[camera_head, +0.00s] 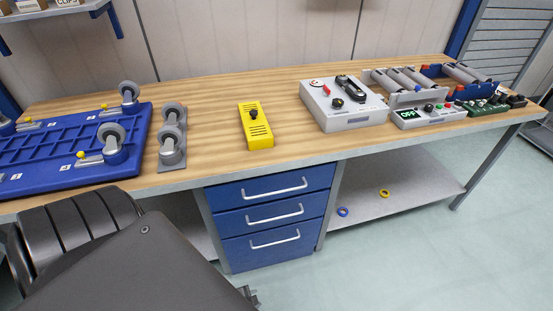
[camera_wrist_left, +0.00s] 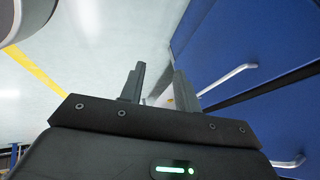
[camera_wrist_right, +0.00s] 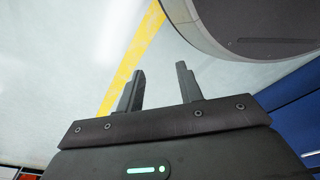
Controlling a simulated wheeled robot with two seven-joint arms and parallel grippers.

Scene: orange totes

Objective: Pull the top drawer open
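A blue three-drawer unit is under the workbench in the head view. Its top drawer (camera_head: 262,196) has a silver bar handle (camera_head: 277,188), and all three fronts look flush. In the left wrist view, blue drawer fronts (camera_wrist_left: 240,35) fill the right side, with two bar handles. My left gripper (camera_wrist_left: 158,78) is open; one handle (camera_wrist_left: 230,78) appears beside its right finger, and I cannot tell which drawer it belongs to. My right gripper (camera_wrist_right: 160,75) is open and empty, over the floor in its view, with a blue front (camera_wrist_right: 300,130) at the right edge. My dark arm hides the head view's lower left.
The wooden benchtop (camera_head: 200,93) holds a blue tray with casters (camera_head: 60,145), a yellow box (camera_head: 256,130), and a grey device box (camera_head: 345,115). A lower shelf (camera_head: 400,195) with two small rings is right of the drawers. The floor (camera_head: 400,265) in front is clear.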

